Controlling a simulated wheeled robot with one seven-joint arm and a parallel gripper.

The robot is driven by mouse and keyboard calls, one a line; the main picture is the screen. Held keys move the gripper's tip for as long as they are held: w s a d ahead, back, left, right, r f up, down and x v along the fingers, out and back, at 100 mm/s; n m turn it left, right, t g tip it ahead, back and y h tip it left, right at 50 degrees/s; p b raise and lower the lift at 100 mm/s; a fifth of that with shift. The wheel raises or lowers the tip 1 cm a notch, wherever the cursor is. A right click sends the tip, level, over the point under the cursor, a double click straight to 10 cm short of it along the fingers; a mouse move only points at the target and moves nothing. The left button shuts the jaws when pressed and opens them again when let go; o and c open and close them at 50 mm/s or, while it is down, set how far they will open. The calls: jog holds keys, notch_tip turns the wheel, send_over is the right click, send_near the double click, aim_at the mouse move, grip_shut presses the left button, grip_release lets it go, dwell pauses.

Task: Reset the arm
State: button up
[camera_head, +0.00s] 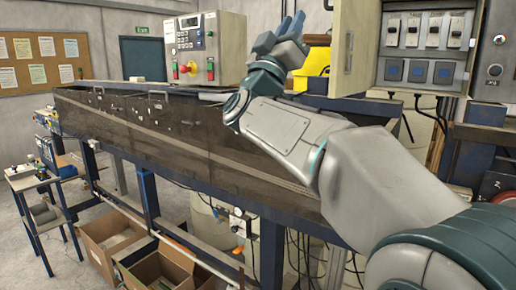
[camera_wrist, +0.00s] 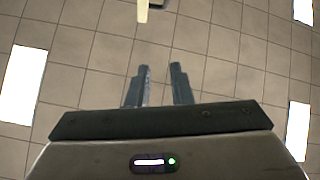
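My arm reaches from the lower right of the head view up over the long machine. My gripper (camera_head: 281,30) is at its far end, raised well above the dark cover and pointing upward. In the wrist view, the two fingers of my gripper (camera_wrist: 160,68) stand apart with a clear gap between them. Nothing is held between them. Behind the fingers is a tiled surface with bright panels, which looks like the ceiling.
The long machine with a dark cover (camera_head: 130,118) runs under my arm. A control box (camera_head: 204,50) stands behind it, left of my gripper. An open switch cabinet (camera_head: 424,42) is on the right. Cardboard boxes (camera_head: 160,272) and a small trolley (camera_head: 40,183) are at lower left.

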notch_tip(320, 180, down, 26)
jog(key=s+r+n+g+y, duration=0.1)
jog(key=n+g+y, duration=0.7)
jog(key=y, duration=1.1)
jog(key=s+d+f+m+g+h, duration=0.1)
jog(key=s+d+f+g, duration=0.2)
jog(key=s+f, duration=0.5)
jog(key=s+d+f+m+g, duration=0.1)
jog(key=s+f+g, duration=0.3)
jog(key=s+f, duration=0.4)
jog(key=s+d+f+m+g+h, duration=0.1)
jog(key=s+d+f+m+g, duration=0.1)
jog(key=s+f, duration=0.6)
notch_tip(320, 180, down, 3)
jog(key=d+g, duration=0.1)
jog(key=d, duration=0.1)
jog(key=shift+s+d+r+g+h, duration=0.15)
jog(key=shift+s+d+g+h, duration=0.15)
jog(key=shift+s+d+g, duration=0.1)
